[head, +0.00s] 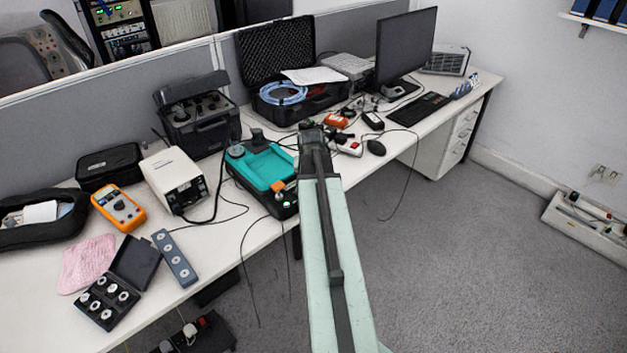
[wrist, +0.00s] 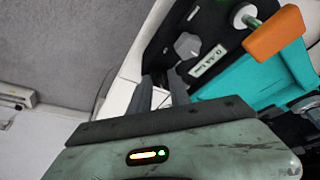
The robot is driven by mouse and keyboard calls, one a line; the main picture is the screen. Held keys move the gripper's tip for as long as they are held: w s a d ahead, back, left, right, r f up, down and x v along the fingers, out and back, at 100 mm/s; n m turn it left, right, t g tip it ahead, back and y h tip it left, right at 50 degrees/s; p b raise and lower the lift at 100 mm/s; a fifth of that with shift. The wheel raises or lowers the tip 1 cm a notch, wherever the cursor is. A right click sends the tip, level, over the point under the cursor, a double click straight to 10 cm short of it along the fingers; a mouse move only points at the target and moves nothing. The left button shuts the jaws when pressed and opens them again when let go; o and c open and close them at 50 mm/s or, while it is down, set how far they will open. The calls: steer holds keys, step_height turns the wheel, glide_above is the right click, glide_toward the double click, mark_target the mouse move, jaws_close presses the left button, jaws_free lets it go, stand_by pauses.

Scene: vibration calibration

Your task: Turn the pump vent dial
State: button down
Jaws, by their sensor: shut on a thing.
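The pump (head: 262,170) has a teal top on a dark body and stands near the front edge of the desk in the head view. Its teal top (wrist: 245,85) is at the right in the wrist view. The vent dial (wrist: 187,45) is a grey faceted knob on the pump's dark panel, beside a small pale label. The exact contact at the fingertips is hard to see.
An orange block (head: 277,186) sits at the pump's near corner. A white power unit (head: 174,178) and an orange meter (head: 119,207) stand to its left. An open black case (head: 275,70) is behind. Cables hang over the desk edge.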

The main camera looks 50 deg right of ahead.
stand_by(0.4)
steer(key=c, duration=1.2)
jaws_free()
steer(key=shift+c, duration=0.2)
steer(key=shift+r, duration=0.1)
steer(key=p+v, duration=0.7)
steer(key=shift+r, duration=0.25)
steer(key=shift+a, duration=0.15)
